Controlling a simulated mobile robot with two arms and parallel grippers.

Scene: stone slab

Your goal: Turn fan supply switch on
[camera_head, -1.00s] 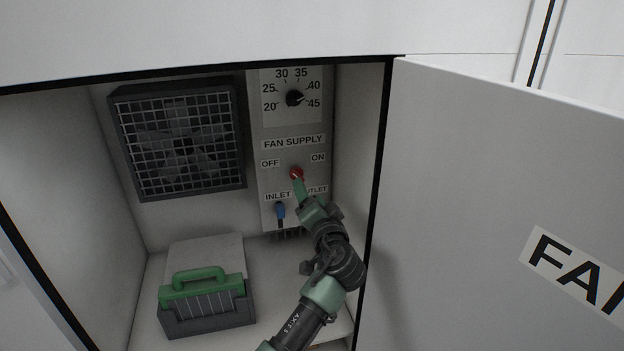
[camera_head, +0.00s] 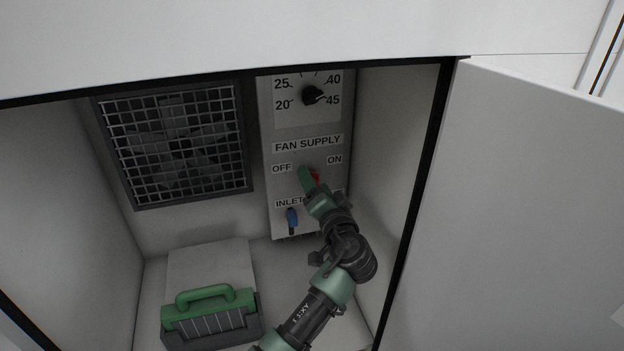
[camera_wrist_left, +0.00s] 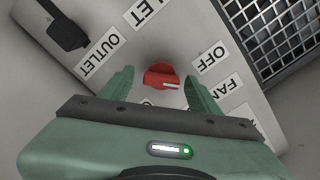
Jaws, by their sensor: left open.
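The red fan supply switch (camera_head: 315,176) is on the grey panel (camera_head: 280,105) inside the cabinet, between the OFF and ON labels. In the head view my left gripper (camera_head: 308,178) is at the switch and partly covers it. In the left wrist view the red knob (camera_wrist_left: 161,76) with a white mark sits between the two green fingers of the gripper (camera_wrist_left: 160,88). The fingers are apart, with a gap on both sides of the knob. The white mark lies toward the side of the OFF label (camera_wrist_left: 213,58). My right gripper is not in view.
A fan grille (camera_head: 178,143) is at left. A green-handled box (camera_head: 211,318) sits on the cabinet floor. The open door (camera_head: 530,200) stands at right.

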